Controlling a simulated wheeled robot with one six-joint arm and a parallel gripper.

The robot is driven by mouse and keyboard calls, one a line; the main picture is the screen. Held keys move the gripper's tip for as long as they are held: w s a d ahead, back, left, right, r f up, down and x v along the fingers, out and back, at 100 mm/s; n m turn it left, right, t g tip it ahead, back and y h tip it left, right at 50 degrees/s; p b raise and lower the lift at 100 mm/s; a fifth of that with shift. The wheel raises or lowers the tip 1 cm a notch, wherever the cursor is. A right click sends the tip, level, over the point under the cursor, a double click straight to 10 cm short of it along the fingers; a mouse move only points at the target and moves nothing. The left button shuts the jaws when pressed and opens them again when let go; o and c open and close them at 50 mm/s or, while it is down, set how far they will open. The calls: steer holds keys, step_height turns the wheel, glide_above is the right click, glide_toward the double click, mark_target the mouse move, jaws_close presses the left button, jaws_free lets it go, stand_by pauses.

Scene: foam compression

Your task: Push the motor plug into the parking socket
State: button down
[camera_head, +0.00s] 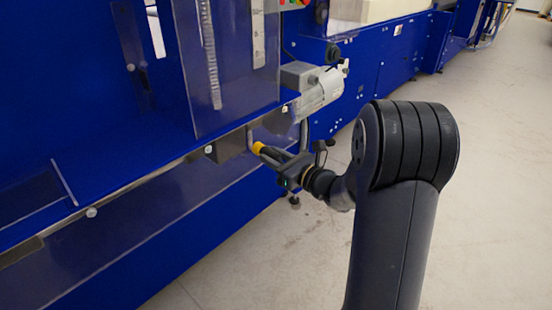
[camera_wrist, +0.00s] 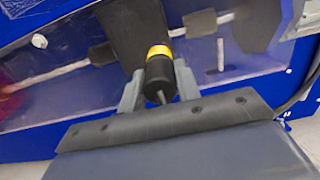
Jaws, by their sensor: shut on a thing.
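The motor plug (camera_wrist: 160,72) is a black cylinder with a yellow ring at its far end. My gripper (camera_wrist: 159,82) is shut on it, with one grey finger on each side. In the head view the plug's yellow end (camera_head: 258,147) points left toward the blue machine, and my gripper (camera_head: 284,167) is behind it. In the wrist view the yellow end meets or overlaps a dark grey upright part (camera_wrist: 135,30) on the machine. I cannot make out the parking socket itself, nor whether the plug touches it.
The blue machine (camera_head: 110,200) has a metal rail along its front and clear panels above. A grey motor (camera_head: 318,88) juts out just above and right of my gripper. In the wrist view a dark cable (camera_wrist: 297,98) runs at the right. Open floor (camera_head: 490,180) lies to the right.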

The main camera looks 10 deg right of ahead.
steer(key=shift+w+a, duration=0.2)
steer(key=shift+w, duration=0.05)
steer(key=c, duration=0.9)
jaws_free()
steer(key=shift+c, duration=0.2)
steer(key=shift+v, duration=2.95)
steer(key=p, duration=0.2)
glide_toward(279, 160)
steer(key=v, duration=0.4)
steer(key=shift+s+d+r, duration=0.1)
steer(key=shift+s, duration=0.2)
steer(key=shift+w, duration=0.1)
